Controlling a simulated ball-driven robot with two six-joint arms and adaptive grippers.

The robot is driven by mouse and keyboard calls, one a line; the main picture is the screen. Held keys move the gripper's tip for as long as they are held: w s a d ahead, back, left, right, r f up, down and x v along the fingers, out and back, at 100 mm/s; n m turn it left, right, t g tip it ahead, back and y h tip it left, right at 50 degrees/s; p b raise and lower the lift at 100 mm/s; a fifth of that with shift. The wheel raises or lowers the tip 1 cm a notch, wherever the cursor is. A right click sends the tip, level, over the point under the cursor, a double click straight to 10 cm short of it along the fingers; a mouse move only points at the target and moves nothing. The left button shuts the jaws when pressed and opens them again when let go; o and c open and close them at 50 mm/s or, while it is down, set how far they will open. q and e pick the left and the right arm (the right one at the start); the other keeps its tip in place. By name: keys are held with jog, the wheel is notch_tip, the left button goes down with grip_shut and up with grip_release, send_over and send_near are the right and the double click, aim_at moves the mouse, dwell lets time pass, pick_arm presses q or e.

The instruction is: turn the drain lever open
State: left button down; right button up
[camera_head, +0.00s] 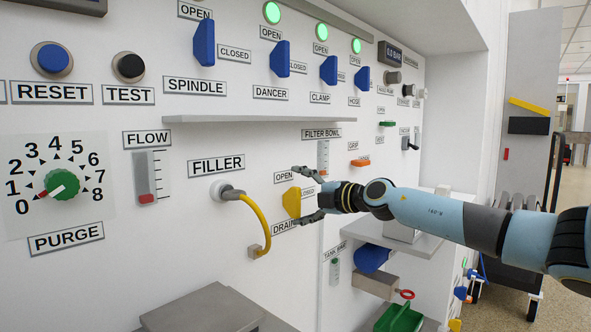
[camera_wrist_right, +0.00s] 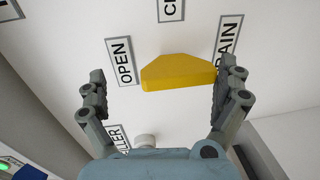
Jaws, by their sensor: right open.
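The drain lever is a yellow handle (camera_head: 291,202) on the white panel, between the OPEN label (camera_head: 284,177) above and the DRAIN label (camera_head: 284,226) below. Its long axis runs roughly up and down, in line with OPEN. The CLOSED label beside it is partly hidden by my gripper. My right gripper (camera_head: 300,195) is open at the lever, one finger above and one below. In the right wrist view the lever (camera_wrist_right: 178,73) lies between the spread fingers (camera_wrist_right: 163,78), with a gap on the OPEN side and the other end close to the finger. My left gripper is not in view.
A yellow hose (camera_head: 257,222) bends down from the filler fitting left of the lever. A narrow shelf (camera_head: 250,119) juts out above. A grey ledge (camera_head: 405,242) sits below my right forearm. Blue levers (camera_head: 282,58) line the upper panel.

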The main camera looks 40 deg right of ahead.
jog(key=shift+r, duration=0.7)
jog(key=s, duration=0.3)
jog(key=shift+s+a, duration=0.1)
jog(key=shift+a, duration=0.1)
jog(key=shift+s+d+f+b, duration=0.1)
jog(key=shift+s+d+b, duration=0.1)
jog(key=shift+s+b, duration=0.35)
jog(key=shift+s+d+f+b, duration=0.1)
jog(key=shift+s+d+b, duration=0.05)
jog(key=shift+s+b, duration=0.35)
jog(key=shift+s+a+f+b, duration=0.15)
jog(key=shift+s+a+b, duration=0.15)
jog(key=shift+b, duration=0.4)
jog(key=p, duration=0.7)
send_near(298, 196)
jog(key=s, duration=0.3)
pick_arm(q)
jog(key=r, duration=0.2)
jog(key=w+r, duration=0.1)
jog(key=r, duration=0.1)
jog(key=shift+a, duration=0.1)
pick_arm(e)
jog(key=shift+s+d, duration=0.2)
jog(key=shift+s, duration=0.05)
